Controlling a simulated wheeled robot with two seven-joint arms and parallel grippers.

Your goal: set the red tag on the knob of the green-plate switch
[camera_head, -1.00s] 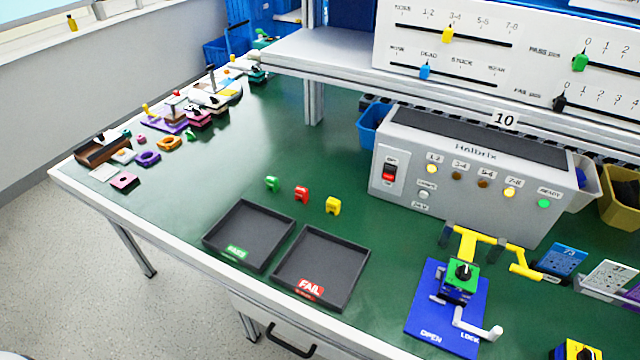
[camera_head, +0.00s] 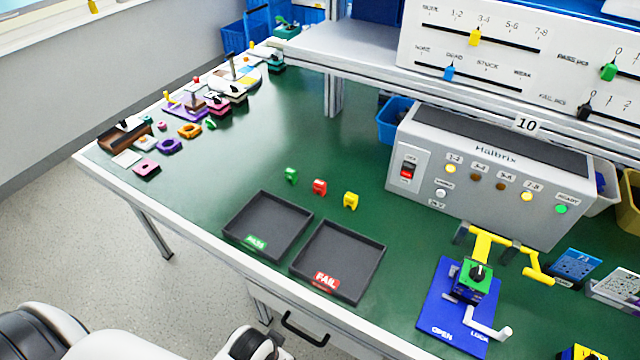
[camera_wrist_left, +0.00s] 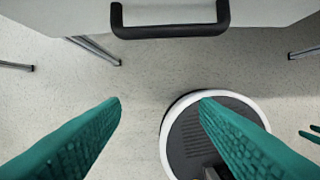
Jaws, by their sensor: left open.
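The red tag (camera_head: 319,187) stands on the green table between a green tag (camera_head: 291,175) and a yellow tag (camera_head: 351,200), behind the trays. The green-plate switch (camera_head: 474,278), with a black knob (camera_head: 478,271) on top, sits clamped on a blue fixture (camera_head: 440,313) at the table's front right. My left gripper (camera_wrist_left: 160,110) shows in the left wrist view with its two teal fingers wide apart. It is empty and points at the floor and my base, below the drawer handle. In the head view only part of my left arm shows at lower left.
Black PASS (camera_head: 240,243) and FAIL (camera_head: 310,278) trays lie near the front edge. A grey tester box (camera_head: 490,165) stands behind the switch. A drawer handle (camera_head: 303,330) juts below the table edge. Loose parts crowd the far left; table between is clear.

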